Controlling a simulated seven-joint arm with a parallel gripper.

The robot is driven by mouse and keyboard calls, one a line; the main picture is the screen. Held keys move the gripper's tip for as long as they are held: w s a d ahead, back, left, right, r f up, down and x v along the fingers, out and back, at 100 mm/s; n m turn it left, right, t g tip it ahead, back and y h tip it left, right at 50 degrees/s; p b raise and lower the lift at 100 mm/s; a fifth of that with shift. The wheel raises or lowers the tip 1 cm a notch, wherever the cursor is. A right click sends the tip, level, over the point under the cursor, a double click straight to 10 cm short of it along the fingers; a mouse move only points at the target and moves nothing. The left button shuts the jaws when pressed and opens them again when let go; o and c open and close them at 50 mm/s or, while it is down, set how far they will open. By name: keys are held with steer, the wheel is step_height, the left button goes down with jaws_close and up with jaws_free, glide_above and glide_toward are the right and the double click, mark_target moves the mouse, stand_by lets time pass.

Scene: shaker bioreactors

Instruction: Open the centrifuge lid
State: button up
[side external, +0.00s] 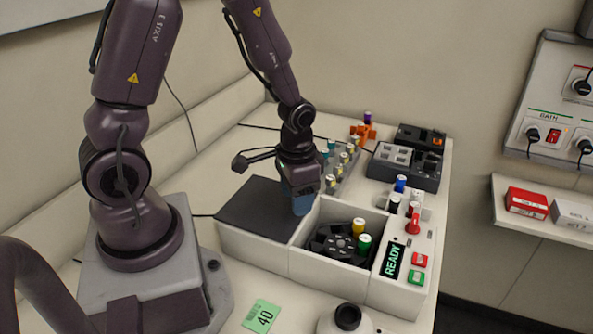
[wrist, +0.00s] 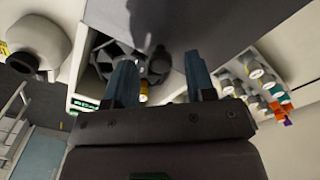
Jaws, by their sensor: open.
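The centrifuge (side external: 262,253) is a long pale box with a control panel on its right. Its flat dark grey lid (side external: 255,207) lies over the left part, and the right part is uncovered. There a black rotor (side external: 330,240) shows, with a yellow-capped and a green-capped tube. My gripper (side external: 303,205) points down at the lid's right edge; I cannot tell if its blue fingers touch it. In the wrist view my gripper (wrist: 162,78) has its fingers apart with nothing seen between them. The lid (wrist: 195,22) and rotor (wrist: 112,55) lie beyond the fingers.
The panel has a READY display (side external: 392,257), a red button (side external: 420,260), a green button (side external: 416,277) and a red lever (side external: 413,222). A tube rack (side external: 346,170) and dark blocks (side external: 405,165) stand behind. A green card marked 40 (side external: 262,316) lies in front.

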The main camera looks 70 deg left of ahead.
step_height(320, 180, up, 12)
stand_by(0.4)
steer(key=shift+r, duration=0.1)
steer(key=s+d+r+t, duration=0.5)
steer(key=s+r, duration=0.2)
steer(key=r, duration=0.3)
steer(key=shift+s+r+t, duration=0.3)
steer(key=shift+s+r, duration=0.05)
steer(key=shift+r, duration=0.05)
steer(key=shift+d, duration=0.1)
stand_by(5.5)
